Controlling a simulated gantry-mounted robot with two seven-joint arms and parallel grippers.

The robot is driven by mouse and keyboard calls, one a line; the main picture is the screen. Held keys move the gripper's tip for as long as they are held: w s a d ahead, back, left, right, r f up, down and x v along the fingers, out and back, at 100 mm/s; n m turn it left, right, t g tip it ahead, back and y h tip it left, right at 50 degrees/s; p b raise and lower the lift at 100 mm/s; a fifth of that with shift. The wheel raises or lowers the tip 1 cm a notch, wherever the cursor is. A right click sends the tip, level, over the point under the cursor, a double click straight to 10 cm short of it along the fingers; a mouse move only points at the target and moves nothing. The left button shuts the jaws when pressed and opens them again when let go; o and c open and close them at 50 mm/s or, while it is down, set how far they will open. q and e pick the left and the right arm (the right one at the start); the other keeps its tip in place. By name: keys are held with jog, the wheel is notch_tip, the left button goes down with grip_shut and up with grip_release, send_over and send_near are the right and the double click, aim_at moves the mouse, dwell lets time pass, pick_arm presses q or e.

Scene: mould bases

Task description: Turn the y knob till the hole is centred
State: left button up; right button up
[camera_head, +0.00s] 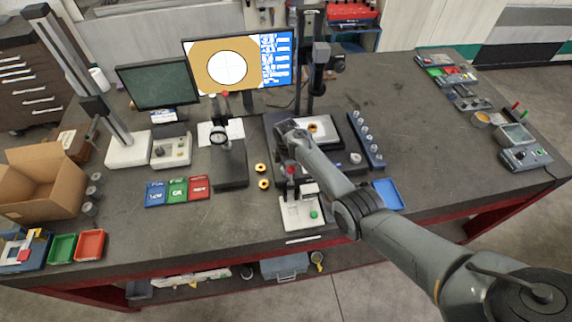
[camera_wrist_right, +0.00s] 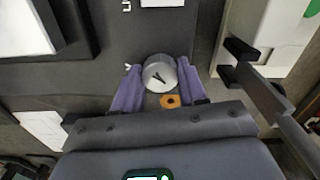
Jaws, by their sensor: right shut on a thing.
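The y knob (camera_wrist_right: 160,74) is a pale round knob with a dark mark on its face, beside a white "Y" letter in the right wrist view. My right gripper (camera_wrist_right: 160,70) has its two purple fingers on either side of it, shut on it. In the head view the right wrist (camera_head: 285,132) is beside the stage, and the knob is hidden there. The stage (camera_head: 333,140) carries an orange ring part (camera_head: 313,128). The monitor (camera_head: 275,62) shows the hole (camera_head: 228,68) as a large white circle on tan; exact centring is too small to tell. My left gripper is not in view.
Two orange rings (camera_head: 263,176) lie left of my right arm. A white device with a green button (camera_head: 299,212) stands at the front edge. A rack of pale pegs (camera_head: 366,140) and a blue tray (camera_head: 388,194) lie to the right. The right side of the table has free room.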

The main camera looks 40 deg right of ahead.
jog(key=shift+r+m, duration=0.1)
jog(key=shift+m, duration=1)
jog(key=o, duration=1.1)
jog(key=shift+c, duration=0.2)
jog(key=shift+r+p, duration=0.45)
jog(key=shift+r, duration=0.05)
notch_tip(320, 180, up, 10)
jog(key=shift+f, duration=0.15)
